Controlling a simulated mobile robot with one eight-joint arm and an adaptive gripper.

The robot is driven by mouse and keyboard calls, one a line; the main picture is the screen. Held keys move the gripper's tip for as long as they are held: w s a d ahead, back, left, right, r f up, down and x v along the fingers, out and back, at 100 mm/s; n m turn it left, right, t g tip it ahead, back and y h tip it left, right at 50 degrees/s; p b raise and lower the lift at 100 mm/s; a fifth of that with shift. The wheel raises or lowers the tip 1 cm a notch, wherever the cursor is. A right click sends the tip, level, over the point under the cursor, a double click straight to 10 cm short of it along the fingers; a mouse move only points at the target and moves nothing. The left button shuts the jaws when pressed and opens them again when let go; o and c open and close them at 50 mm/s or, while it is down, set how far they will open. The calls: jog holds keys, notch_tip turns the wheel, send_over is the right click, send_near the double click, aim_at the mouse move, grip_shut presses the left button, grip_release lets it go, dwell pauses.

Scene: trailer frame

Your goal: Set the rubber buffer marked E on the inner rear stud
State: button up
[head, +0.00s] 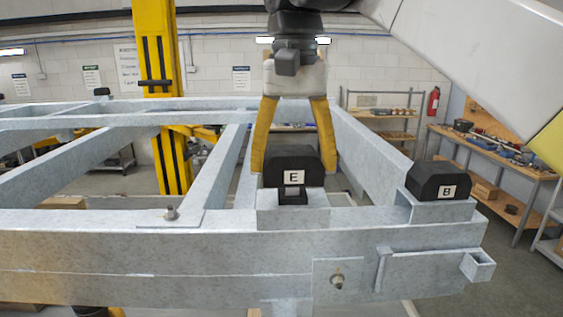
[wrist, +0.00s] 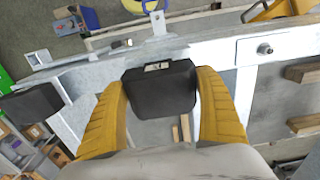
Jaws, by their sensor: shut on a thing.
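The black rubber buffer marked E (head: 293,163) is between the yellow fingers of my gripper (head: 291,168), which is shut on it. It also shows in the wrist view (wrist: 160,92), with its label on the far side. In the head view it is upright, at or just above a galvanized bracket (head: 265,212) on the near beam. I cannot tell whether it rests there. A bare stud (head: 171,212) stands on a flat plate left of the bracket; it also shows in the wrist view (wrist: 265,49). No stud is visible under the buffer.
A black buffer marked B (head: 438,181) sits on a bracket at the beam's right end. The galvanized trailer frame (head: 100,245) spans the view, with open gaps between its beams. A yellow post (head: 157,80) stands behind. A workbench (head: 500,160) is at right.

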jog(key=shift+f+b, duration=0.7)
jog(key=shift+f, duration=0.5)
jog(key=o, duration=1.3)
jog(key=shift+r, duration=0.1)
notch_tip(320, 180, up, 7)
jog(key=shift+r, duration=0.2)
